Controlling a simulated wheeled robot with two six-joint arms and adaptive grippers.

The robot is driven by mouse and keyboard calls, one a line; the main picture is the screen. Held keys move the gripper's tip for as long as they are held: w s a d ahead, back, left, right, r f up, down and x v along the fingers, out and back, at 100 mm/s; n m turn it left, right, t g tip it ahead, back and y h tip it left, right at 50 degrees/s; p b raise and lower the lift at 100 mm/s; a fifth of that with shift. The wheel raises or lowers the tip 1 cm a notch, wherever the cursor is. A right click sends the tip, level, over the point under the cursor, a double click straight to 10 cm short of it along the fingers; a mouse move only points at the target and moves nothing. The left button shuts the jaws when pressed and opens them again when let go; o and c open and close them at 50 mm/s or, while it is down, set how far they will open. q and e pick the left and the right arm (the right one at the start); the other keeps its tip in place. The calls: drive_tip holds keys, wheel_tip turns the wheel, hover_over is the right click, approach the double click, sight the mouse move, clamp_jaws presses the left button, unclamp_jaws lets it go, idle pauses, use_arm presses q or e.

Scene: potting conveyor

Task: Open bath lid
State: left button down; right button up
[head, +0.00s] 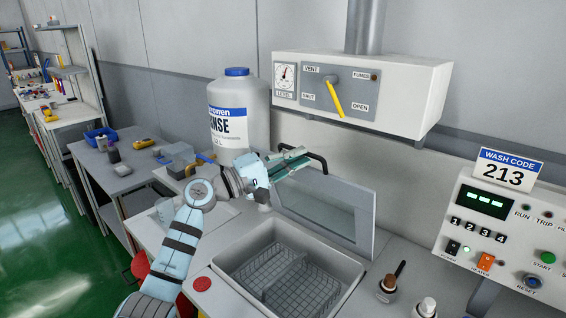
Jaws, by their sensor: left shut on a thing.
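The bath lid (325,207) is a grey-framed panel with a clear window. It stands raised, close to upright, along the back of the bath (350,282). The bath is uncovered, and a wire basket (288,280) sits inside it. The lid's dark handle (319,163) is at its top edge. My left gripper (299,160) reaches in from the left and is shut on the handle; its fingers hide part of the handle. My right gripper is not in view.
A large white rinse jug (240,112) stands behind my left arm. A vent box (370,85) with a yellow lever hangs above. A control panel (510,240) is at right. A brown bottle (387,288) and a white-topped bottle (427,307) stand right of the bath.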

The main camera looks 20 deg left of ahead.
use_arm(q)
drive_tip(key=shift+w+d+f, duration=0.1)
drive_tip(key=shift+w+f, duration=0.05)
drive_tip(key=shift+w, duration=0.05)
drive_tip(key=c, duration=1.9)
unclamp_jaws()
drive_tip(key=shift+o, duration=1.1)
drive_tip(key=shift+w+d, duration=0.1)
drive_tip(key=shift+w, duration=0.2)
drive_tip(key=v, duration=1.2)
